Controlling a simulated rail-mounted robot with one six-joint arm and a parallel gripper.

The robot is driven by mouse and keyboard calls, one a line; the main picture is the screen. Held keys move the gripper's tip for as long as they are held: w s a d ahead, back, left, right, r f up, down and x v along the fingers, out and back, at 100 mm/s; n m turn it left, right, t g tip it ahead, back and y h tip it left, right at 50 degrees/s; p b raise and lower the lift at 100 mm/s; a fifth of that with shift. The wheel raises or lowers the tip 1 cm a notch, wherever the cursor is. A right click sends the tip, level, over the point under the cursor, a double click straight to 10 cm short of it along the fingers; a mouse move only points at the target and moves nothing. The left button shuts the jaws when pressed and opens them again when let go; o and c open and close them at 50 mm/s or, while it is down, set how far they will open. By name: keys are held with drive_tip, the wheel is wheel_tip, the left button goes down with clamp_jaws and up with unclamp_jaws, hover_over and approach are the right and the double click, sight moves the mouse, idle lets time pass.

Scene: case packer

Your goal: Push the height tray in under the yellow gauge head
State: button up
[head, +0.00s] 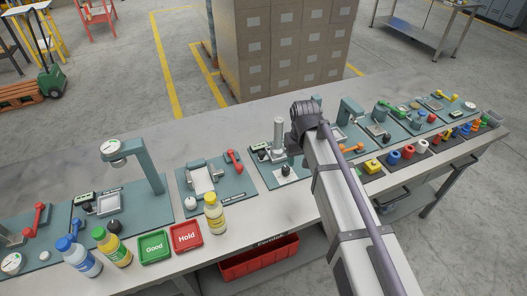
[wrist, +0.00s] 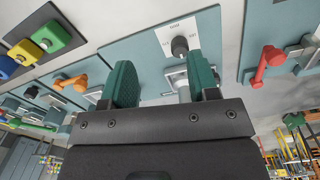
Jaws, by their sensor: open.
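My gripper (wrist: 162,85) is open and empty in the wrist view, its two green fingers apart. In the head view it is hidden by my arm. Between and beyond the fingers are a black knob (wrist: 180,46) on a white label and a metal post. At the left in the head view, a tall teal stand carries a round, pale-faced gauge head (head: 111,148). A grey tray (head: 108,205) with a black knob (head: 114,226) sits near its base. A second teal stand (head: 351,108) rises behind my arm. I cannot make out which gauge head is yellow.
Bottles (head: 214,213), a green Good tray (head: 154,247) and a red Hold tray (head: 186,236) line the front edge. Coloured pieces (head: 371,166) stand right of my arm.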

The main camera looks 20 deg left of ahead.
sight(261, 152)
drive_tip(key=w+a+n, duration=0.1)
drive_tip(key=w+a, duration=0.1)
drive_tip(key=a, duration=0.3)
drive_tip(key=w+a+n, duration=0.1)
drive_tip(key=w+a, duration=0.1)
drive_tip(key=a, duration=0.4)
drive_tip(key=w+a+n+b, duration=0.1)
drive_tip(key=w+a+n, duration=0.1)
drive_tip(key=a, duration=0.3)
drive_tip(key=shift+a+f, duration=0.3)
drive_tip(key=shift+a, duration=0.05)
drive_tip(key=f+b, duration=1)
drive_tip(key=shift+w+d, duration=0.2)
drive_tip(key=shift+w, duration=0.1)
drive_tip(key=shift+r, duration=0.1)
drive_tip(key=shift+c, duration=0.2)
clamp_jaws()
